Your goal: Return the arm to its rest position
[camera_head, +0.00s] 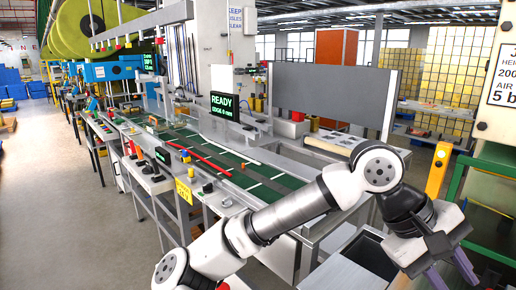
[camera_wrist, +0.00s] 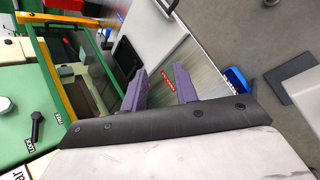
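My white and black arm reaches from the bottom of the head view up to the right, bends at an elbow-like joint, and drops to my gripper (camera_head: 452,276) at the lower right. The gripper has purple fingers and points downward. The wrist view shows the same gripper (camera_wrist: 160,87) with its two fingers apart and nothing between them. Below the fingers lie a white cabinet-like surface and a grey ribbed strip with a red label (camera_wrist: 169,76). The fingers appear to touch nothing.
A stamping line with a green conveyor (camera_head: 232,163) runs left of my arm, with a READY display (camera_head: 225,106) above it. A blue bin (camera_wrist: 236,80) stands on the floor. The left aisle is clear.

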